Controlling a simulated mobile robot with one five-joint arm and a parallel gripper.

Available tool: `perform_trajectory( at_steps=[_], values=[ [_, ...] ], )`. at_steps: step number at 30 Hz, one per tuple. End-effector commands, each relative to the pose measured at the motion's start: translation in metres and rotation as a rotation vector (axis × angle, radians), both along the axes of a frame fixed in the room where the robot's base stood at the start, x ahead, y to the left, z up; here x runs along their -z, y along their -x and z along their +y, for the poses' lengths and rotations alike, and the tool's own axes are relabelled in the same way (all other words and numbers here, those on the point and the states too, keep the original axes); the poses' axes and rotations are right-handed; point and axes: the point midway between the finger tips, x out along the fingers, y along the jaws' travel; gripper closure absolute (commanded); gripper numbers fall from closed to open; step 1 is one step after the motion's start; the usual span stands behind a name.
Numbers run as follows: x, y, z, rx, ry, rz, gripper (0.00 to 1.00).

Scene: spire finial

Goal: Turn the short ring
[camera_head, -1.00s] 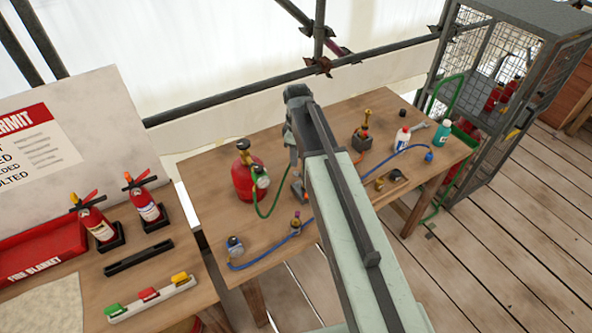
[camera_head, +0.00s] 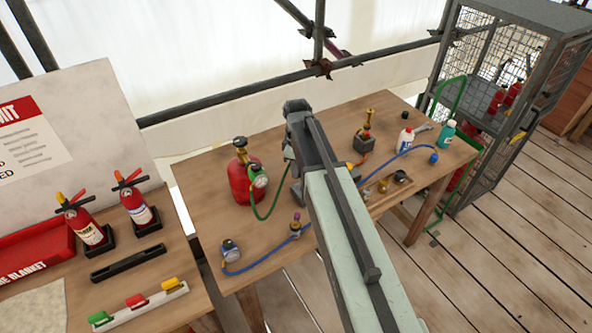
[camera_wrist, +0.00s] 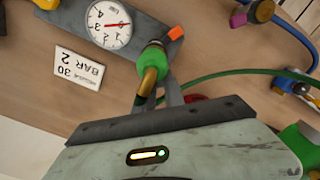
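The wrist view shows a short green ring (camera_wrist: 153,58) on a bent brass tube (camera_wrist: 147,85), beside a round gauge (camera_wrist: 110,24) on a grey block. I cannot tell for certain whether it is the short ring of the task. My gripper (camera_wrist: 168,93) reaches up from the bottom of the wrist view, its grey fingers close by the brass tube. The tube overlaps them in the picture, and contact is unclear. In the head view my arm hides the fingertips and most of this fitting. A finger opening does not show clearly.
A red cylinder (camera_head: 242,182) with a green hose stands left of my arm. A blue hose (camera_head: 262,262) with fittings lies in front. A torch stand (camera_head: 364,143), bottles (camera_head: 405,138) and a wire cage (camera_head: 500,110) are to the right. A white label (camera_wrist: 79,67) lies near the gauge.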

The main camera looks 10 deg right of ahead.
Motion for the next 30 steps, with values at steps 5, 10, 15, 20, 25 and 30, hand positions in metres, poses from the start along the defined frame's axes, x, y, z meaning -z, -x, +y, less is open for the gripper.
perform_trajectory(
  at_steps=[5, 10, 15, 20, 25, 30],
  values=[
    [0.0, 0.0, 0.0, 0.01, 0.0, 0.0, 1.0],
    [0.0, -0.002, -0.001, 0.061, 0.0, 0.0, 1.0],
    [0.0, -0.005, -0.002, 0.165, 0.0, 0.0, 1.0],
    [0.0, -0.009, -0.005, 0.305, -0.001, -0.001, 1.0],
    [0.0, -0.012, -0.01, 0.467, -0.001, -0.001, 1.0],
    [0.0, -0.015, -0.015, 0.629, -0.001, 0.0, 1.0]
  ],
)
